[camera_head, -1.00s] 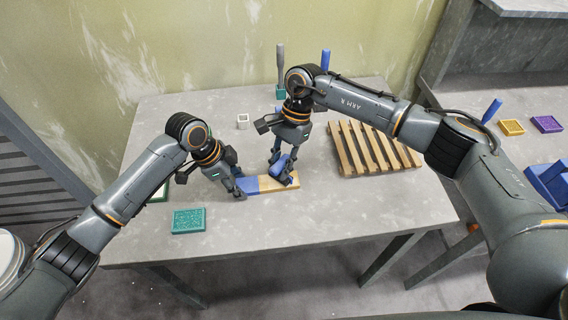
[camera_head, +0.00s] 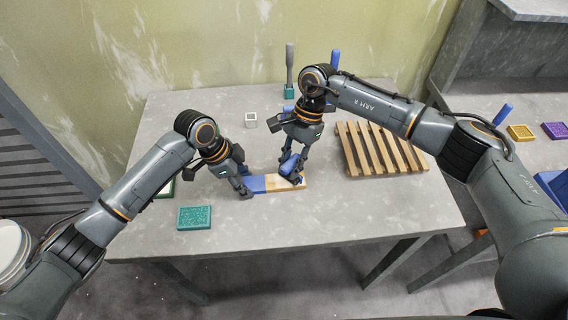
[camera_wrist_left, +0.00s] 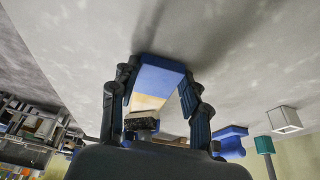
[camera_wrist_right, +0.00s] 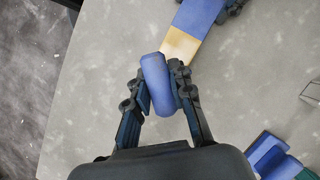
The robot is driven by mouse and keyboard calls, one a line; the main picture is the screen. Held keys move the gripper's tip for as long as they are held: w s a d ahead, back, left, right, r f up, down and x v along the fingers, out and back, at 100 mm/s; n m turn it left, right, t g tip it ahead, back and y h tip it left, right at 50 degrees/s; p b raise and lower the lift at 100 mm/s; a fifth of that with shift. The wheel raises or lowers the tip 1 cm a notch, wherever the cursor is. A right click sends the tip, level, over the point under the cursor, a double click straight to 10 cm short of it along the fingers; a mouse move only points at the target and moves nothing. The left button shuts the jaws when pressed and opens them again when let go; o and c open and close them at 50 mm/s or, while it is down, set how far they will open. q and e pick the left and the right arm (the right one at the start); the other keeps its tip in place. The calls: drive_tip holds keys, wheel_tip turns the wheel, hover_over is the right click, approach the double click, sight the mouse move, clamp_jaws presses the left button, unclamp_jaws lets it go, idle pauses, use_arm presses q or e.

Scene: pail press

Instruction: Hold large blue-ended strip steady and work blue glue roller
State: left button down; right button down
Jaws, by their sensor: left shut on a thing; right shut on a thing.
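The large strip lies flat on the grey table, with a blue end (camera_head: 257,184) at left and a bare wooden part (camera_head: 284,185) at right. My left gripper (camera_head: 246,190) is shut on the blue end, which shows between its fingers in the left wrist view (camera_wrist_left: 160,76). My right gripper (camera_wrist_right: 160,88) is shut on the blue glue roller (camera_wrist_right: 157,80). It holds the roller over the strip's wooden right end; the fingers hide part of it in the head view. I cannot tell whether the roller touches the wood.
A slatted wooden pallet (camera_head: 366,148) lies to the right. A green tile (camera_head: 195,218) is at front left and a small white square holder (camera_head: 251,120) behind. A grey-handled tool (camera_head: 289,66) stands in a teal base at the back.

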idle(0.3)
drive_tip(key=shift+a, duration=1.4)
drive_tip(key=shift+d, duration=0.15)
drive_tip(key=shift+d, duration=1.4)
drive_tip(key=shift+f, duration=0.1)
drive_tip(key=shift+a, duration=1.55)
